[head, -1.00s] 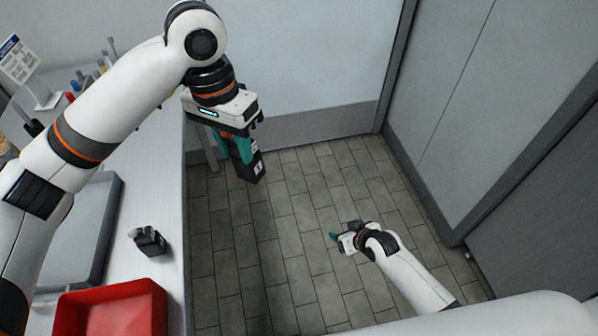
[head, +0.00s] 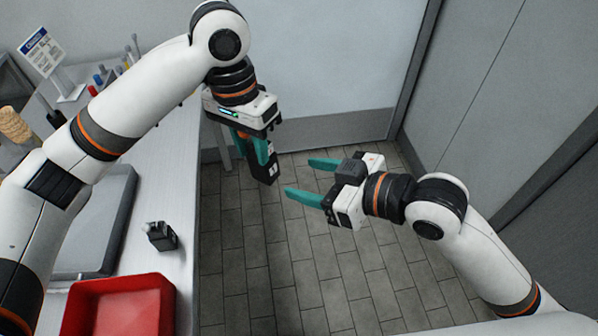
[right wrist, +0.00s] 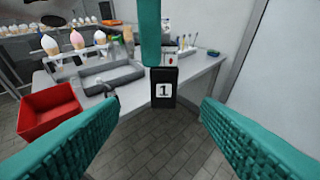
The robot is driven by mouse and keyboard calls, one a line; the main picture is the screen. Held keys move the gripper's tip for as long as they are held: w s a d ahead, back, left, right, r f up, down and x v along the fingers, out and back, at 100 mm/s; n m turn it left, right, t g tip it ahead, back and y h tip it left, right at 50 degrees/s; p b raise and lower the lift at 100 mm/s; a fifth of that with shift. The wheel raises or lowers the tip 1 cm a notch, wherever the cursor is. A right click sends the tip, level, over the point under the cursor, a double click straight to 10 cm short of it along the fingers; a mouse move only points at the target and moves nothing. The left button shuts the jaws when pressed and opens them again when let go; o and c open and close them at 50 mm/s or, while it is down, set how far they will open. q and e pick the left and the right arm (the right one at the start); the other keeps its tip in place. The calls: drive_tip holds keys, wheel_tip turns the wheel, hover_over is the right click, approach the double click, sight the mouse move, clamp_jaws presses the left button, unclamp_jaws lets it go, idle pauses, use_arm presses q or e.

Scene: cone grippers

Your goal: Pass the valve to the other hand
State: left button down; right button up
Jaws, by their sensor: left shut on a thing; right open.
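The valve is a black block (head: 268,170) with a white label, held upright low in the teal fingers of my left gripper (head: 254,150). In the right wrist view the valve (right wrist: 164,92) hangs below a teal finger of my left gripper (right wrist: 150,38), and its label reads 1. My left gripper is shut on it, pointing down over the floor beside the table. My right gripper (head: 301,177) is open and empty, its fingers pointing left toward the valve, a short gap away. The wrist view shows the valve roughly centred between the right fingers, beyond their tips.
The white table (head: 185,190) runs along the left. On it are a red tray (head: 120,305), a small black object with a light nozzle (head: 161,237), a grey tray (head: 102,225) and a sign (head: 42,50). Open tiled floor lies below both grippers.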

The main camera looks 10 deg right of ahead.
sight(271, 171)
drive_tip(key=x, duration=1.1)
drive_tip(key=shift+w+a+f, duration=0.2)
drive_tip(key=shift+w+a, duration=0.05)
drive_tip(key=shift+s, duration=0.1)
drive_tip(key=c, duration=1)
use_arm(q)
drive_tip(key=c, duration=0.9)
unclamp_jaws()
drive_tip(key=shift+c, duration=0.2)
use_arm(e)
drive_tip(key=shift+c, duration=0.6)
